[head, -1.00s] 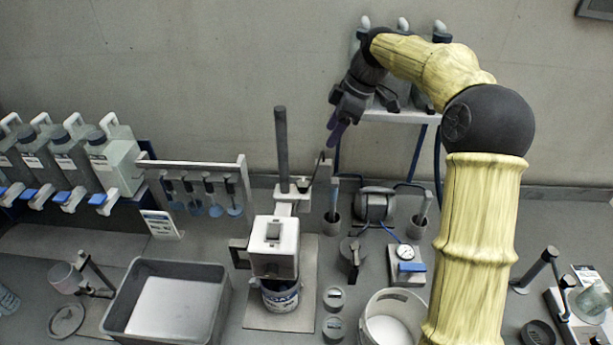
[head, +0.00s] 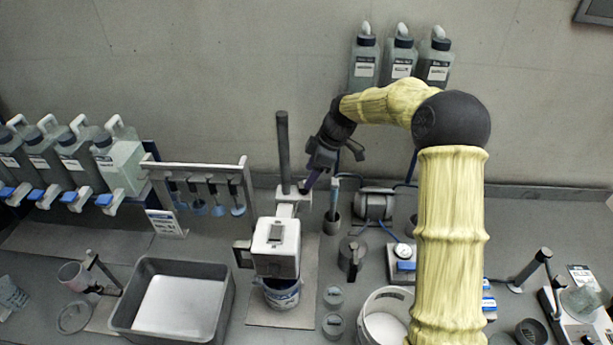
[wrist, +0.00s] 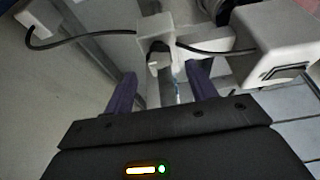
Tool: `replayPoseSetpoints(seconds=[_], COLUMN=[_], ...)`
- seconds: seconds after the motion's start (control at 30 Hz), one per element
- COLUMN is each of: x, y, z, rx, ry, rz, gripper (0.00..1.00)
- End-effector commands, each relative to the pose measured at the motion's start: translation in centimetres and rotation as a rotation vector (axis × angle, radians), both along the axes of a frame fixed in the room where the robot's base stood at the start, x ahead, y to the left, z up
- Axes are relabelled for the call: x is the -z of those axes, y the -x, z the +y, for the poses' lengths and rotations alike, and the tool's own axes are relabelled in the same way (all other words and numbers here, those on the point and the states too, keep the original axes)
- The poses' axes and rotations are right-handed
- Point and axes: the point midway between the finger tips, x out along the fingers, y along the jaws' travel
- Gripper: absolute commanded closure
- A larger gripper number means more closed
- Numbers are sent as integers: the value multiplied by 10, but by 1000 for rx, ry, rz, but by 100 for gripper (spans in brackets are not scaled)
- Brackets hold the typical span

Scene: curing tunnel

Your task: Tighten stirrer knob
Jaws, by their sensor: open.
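The stirrer stands in the middle of the bench, with a white motor head (head: 276,246), a dark upright rod (head: 283,150) and a white clamp (head: 292,201) joining them. A dark round knob (wrist: 159,54) shows on the clamp in the wrist view. My gripper (head: 309,182) is close to the clamp from above and to its right, jaws pointing down and left. In the wrist view its two purple fingers (wrist: 162,72) are open, one on each side of the knob's line. Contact with the knob cannot be told. In the head view the knob is mostly hidden by the fingers.
A labelled tub (head: 282,294) sits under the motor head. A grey bin (head: 226,305) stands to the left, and a rack with hanging stirrers (head: 195,168) behind it. A holder with an upright tool (head: 332,222) stands just right of the clamp. A cable (wrist: 85,38) runs near the clamp.

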Motion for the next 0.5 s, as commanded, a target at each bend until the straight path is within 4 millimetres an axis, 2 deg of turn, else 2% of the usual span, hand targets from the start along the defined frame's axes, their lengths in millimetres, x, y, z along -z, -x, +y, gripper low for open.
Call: replayPoseSetpoints(seconds=[0.23,0.5], x=[30,36], y=[0,0], z=[13,15], rx=[-1,0], ry=[1,1], rz=[2,0], gripper=[44,44])
